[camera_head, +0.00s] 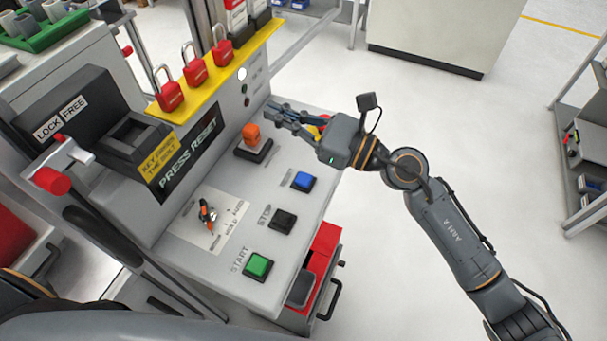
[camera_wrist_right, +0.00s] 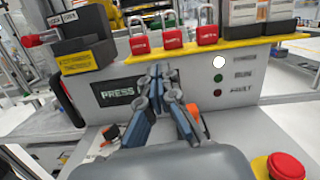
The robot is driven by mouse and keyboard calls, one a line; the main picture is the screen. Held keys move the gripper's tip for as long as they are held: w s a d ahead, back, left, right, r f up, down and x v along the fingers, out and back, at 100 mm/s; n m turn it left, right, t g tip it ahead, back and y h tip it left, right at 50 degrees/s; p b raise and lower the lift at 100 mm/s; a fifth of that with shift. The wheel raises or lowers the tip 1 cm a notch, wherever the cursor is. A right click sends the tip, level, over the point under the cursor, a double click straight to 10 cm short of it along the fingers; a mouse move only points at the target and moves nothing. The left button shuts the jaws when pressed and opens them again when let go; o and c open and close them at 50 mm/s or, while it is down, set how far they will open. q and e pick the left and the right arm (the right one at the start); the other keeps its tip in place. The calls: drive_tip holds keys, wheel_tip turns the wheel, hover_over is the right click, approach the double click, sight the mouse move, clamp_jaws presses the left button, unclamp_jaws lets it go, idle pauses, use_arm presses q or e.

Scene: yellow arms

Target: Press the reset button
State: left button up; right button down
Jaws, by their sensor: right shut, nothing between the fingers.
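A blue button (camera_head: 302,181) sits on the sloped grey console, below my right gripper in the head view. Its label is too small to read. A sign on the console reads "PRESS RESET" (camera_head: 188,153); part of it shows in the wrist view (camera_wrist_right: 121,91). My right gripper (camera_head: 272,112) is shut and empty above the console's far end, near the orange switch (camera_head: 251,133), and apart from the blue button. In the wrist view its fingers (camera_wrist_right: 162,85) point at the upright panel. The blue button is not visible there. My left gripper is not in view.
A black stop button (camera_head: 283,220), a green start button (camera_head: 258,264) and a rotary switch (camera_head: 208,213) share the console. A red mushroom button (camera_wrist_right: 286,166) is close to the gripper. Red padlocks (camera_head: 195,68) stand on a yellow ledge (camera_head: 225,62).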

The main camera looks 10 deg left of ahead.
drive_tip(key=s+f+n+g+h, duration=0.15)
drive_tip(key=n+h, duration=0.25)
drive_tip(key=n, duration=0.4)
drive_tip(key=s+f+n+g+h, duration=0.1)
drive_tip(key=s+f+n+h, duration=0.2)
drive_tip(key=n, duration=0.6)
drive_tip(key=w+d+n+t+h, duration=0.3)
drive_tip(key=d+n+t+h, duration=0.1)
drive_tip(key=shift+w+d+r+h, duration=0.35)
drive_tip(key=shift+d+r+h, duration=0.05)
drive_tip(key=shift+r, duration=0.05)
